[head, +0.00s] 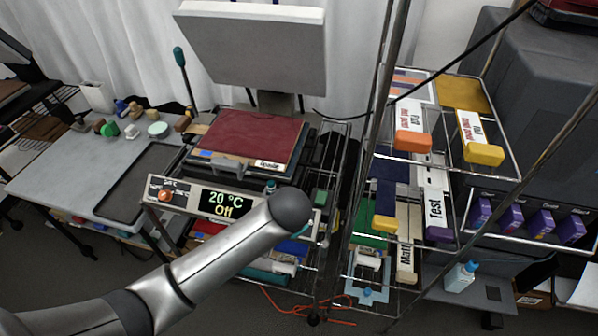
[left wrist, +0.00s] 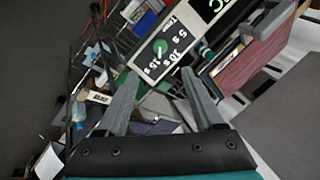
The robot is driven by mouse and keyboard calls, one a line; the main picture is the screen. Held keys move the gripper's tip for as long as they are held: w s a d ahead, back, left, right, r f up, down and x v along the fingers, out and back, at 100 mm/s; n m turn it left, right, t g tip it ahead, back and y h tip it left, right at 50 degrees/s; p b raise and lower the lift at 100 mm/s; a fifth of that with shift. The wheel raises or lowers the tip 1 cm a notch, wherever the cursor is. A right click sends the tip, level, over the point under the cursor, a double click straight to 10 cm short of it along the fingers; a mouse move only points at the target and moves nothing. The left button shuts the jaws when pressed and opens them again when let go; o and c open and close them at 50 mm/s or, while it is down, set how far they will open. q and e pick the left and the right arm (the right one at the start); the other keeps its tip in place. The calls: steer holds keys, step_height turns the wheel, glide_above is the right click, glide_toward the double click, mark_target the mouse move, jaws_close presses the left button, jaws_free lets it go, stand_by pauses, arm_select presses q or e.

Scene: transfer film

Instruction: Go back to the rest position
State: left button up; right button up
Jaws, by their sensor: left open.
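My left arm (head: 220,255) comes in from the lower left in the head view, and its dark rounded joint is in front of the press's panel. The gripper itself cannot be made out there. In the left wrist view my left gripper (left wrist: 158,74) is open, with two grey fingers apart and nothing visible between them. Beyond the fingertips is the press's control panel (left wrist: 160,50), with a green timer knob. My right gripper is in neither view.
The heat press (head: 250,142) has a red top; its display reads 20 °C, Off. A grey table (head: 60,165) with small objects is at left. A wire rack (head: 385,285) with labelled boxes stands close at right. A blue bottle (head: 460,277) stands farther right.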

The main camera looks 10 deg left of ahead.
arm_select(q)
steer(key=s+a+f+n+g+b, duration=0.1)
steer(key=s+f+b, duration=0.3)
steer(key=f, duration=0.7)
steer(key=s+a+f+n+h+b, duration=0.15)
steer(key=s+f+b, duration=0.25)
steer(key=f, duration=0.8)
steer(key=s+a+f+g+b, duration=0.15)
steer(key=s+f+b, duration=0.3)
steer(key=f, duration=0.65)
steer(key=s+a+f+n+g+b, duration=0.1)
steer(key=s+f+b, duration=0.4)
steer(key=s+f, duration=0.5)
steer(key=s+a+f+n+g+b, duration=0.1)
steer(key=s+f+b, duration=0.3)
steer(key=s+f, duration=0.7)
steer(key=s+a+n, duration=0.1)
steer(key=s, duration=0.4)
steer(key=shift+s+b, duration=0.2)
steer(key=shift+b, duration=0.2)
steer(key=shift+f, duration=0.1)
